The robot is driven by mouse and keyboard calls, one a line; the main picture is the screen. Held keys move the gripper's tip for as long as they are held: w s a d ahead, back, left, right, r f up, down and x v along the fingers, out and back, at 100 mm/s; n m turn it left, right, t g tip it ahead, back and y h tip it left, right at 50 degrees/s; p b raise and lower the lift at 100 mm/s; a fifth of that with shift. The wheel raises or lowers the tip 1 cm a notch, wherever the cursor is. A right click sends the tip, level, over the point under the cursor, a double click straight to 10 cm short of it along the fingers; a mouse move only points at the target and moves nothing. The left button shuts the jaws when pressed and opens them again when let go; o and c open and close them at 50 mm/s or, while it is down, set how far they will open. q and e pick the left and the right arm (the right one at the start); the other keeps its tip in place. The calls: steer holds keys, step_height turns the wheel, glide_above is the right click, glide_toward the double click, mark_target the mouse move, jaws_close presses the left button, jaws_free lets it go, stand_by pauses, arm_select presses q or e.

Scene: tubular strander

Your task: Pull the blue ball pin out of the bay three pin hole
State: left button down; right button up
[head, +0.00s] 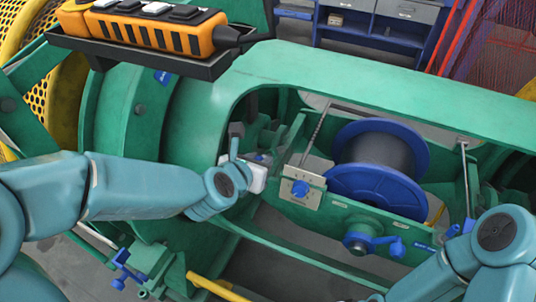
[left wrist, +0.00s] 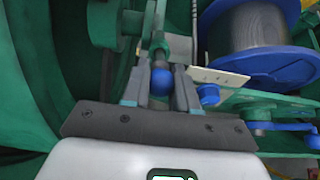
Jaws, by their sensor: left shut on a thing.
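The blue ball pin (left wrist: 161,82) shows in the left wrist view as a round blue ball between my two grey fingers, with a stem running up behind it. My left gripper (left wrist: 158,88) is shut on it. In the head view my left gripper (head: 258,160) is inside the green cradle opening, left of the cream plate, and the wrist mostly covers the pin. The pin hole itself is hidden, so I cannot tell how deep the pin sits. My right arm comes in at the lower right of the head view, but its gripper is not seen.
A cream plate (head: 312,187) with a blue knob (head: 300,188) stands close right of the gripper. Beyond it is a blue spool (head: 378,195). A blue crank handle (head: 372,241) sticks out below. An orange control box (head: 140,28) sits on a dark tray upper left.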

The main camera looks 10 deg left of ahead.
arm_select(q)
steer(key=shift+v, duration=1.3)
steer(key=shift+s+r+p, duration=0.1)
steer(key=shift+p, duration=0.2)
steer(key=shift+p+v, duration=0.3)
steer(key=shift+v, duration=1.1)
